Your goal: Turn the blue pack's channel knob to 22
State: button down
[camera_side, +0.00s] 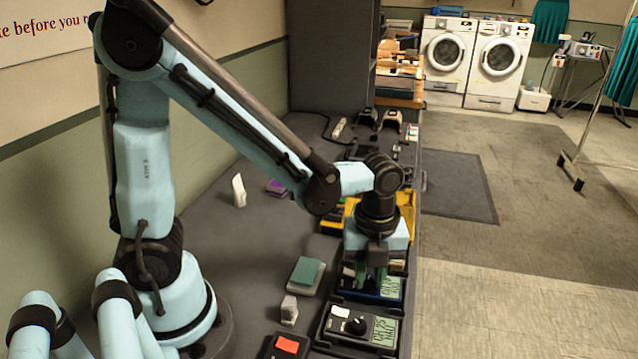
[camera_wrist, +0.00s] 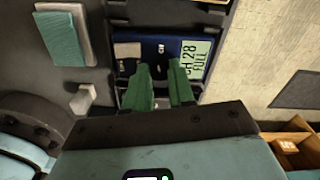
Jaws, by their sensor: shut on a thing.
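The blue pack (camera_side: 397,300) lies in the row under my gripper (camera_side: 375,281); its blue face (camera_wrist: 150,42) shows at the top of the wrist view. Its pale green display (camera_wrist: 194,58) reads CH 28 FULL in the wrist view. A pale label (camera_wrist: 127,50) is on its left part. My gripper's green fingers (camera_wrist: 158,75) point down onto the pack, between label and display, and are shut on its channel knob. The knob itself is mostly hidden by the fingers.
A black pack with a knob and display (camera_side: 383,331) lies in front of the blue pack. A yellow item (camera_side: 406,207) stands behind my wrist.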

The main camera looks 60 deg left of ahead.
aim_at(369, 281)
jog(key=n, duration=1)
jog(key=shift+n, duration=2.2)
jog(key=c, duration=0.9)
grip_release()
jog(key=shift+r, duration=6.05)
